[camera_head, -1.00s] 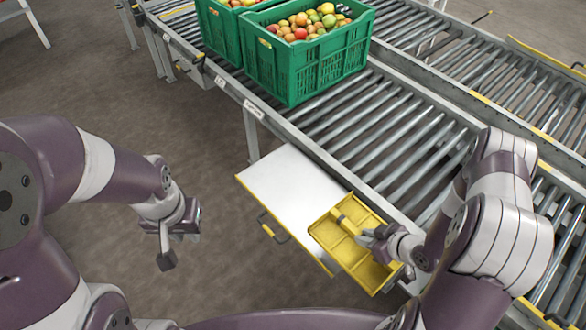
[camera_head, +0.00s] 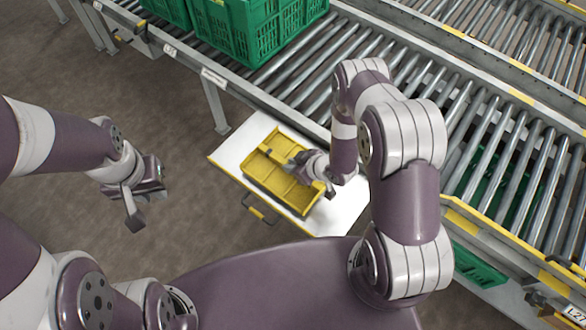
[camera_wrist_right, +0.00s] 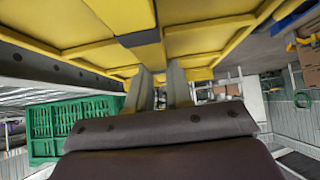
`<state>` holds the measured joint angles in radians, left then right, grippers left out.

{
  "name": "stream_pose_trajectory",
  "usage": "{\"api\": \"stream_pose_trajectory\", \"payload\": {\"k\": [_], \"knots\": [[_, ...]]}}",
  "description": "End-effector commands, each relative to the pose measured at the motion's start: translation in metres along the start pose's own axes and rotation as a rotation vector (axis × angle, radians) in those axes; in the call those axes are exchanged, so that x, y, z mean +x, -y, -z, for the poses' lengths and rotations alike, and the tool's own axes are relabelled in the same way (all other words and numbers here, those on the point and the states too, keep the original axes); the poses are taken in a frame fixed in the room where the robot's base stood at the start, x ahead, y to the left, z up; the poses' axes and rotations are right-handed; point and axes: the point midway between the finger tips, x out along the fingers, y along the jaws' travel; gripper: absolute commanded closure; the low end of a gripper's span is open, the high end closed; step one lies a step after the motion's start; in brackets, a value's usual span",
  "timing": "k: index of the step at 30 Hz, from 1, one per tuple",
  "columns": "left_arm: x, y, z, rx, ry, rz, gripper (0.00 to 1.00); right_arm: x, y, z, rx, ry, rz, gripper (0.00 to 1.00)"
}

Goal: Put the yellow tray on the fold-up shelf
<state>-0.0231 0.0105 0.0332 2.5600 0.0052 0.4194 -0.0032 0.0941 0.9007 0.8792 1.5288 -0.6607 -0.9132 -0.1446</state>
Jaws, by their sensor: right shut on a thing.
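The yellow tray (camera_head: 268,183), with dividers and a raised middle bar, is over the middle of the white fold-up shelf (camera_head: 345,207) beside the conveyor. Whether it rests on the shelf or hangs just above it, I cannot tell. My right gripper (camera_head: 297,163) is shut on the tray's middle bar. In the right wrist view its two fingers (camera_wrist_right: 160,88) reach to the bar, and the tray's yellow compartments (camera_wrist_right: 205,42) fill the top. My left gripper (camera_head: 145,200) is open and empty over the floor, left of the shelf.
The roller conveyor (camera_head: 300,85) runs along the shelf's far side, with green crates (camera_head: 245,35) on it at the top. A yellow-gripped handle (camera_head: 256,213) sticks out from the shelf's near edge. Another green crate (camera_head: 480,262) is low at the right. Open floor lies left of the shelf.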

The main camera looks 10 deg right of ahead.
Motion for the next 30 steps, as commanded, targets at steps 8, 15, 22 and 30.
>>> {"api": "stream_pose_trajectory", "payload": {"k": [8,15,22,30], "knots": [[0.005,0.0,-0.001,0.0,0.0,0.0,0.78,0.016,0.0,-0.018,0.001,0.002,0.0,1.0],[0.006,0.0,-0.001,0.0,0.0,0.0,0.78,0.016,0.0,-0.018,0.001,0.002,0.0,0.5],[0.005,0.0,-0.001,0.0,0.0,0.0,0.78,0.014,0.0,-0.017,0.0,0.001,0.0,0.5],[-0.008,0.0,0.001,0.0,0.0,0.0,0.78,-0.035,-0.002,-0.014,0.004,0.0,-0.004,0.5]]}}
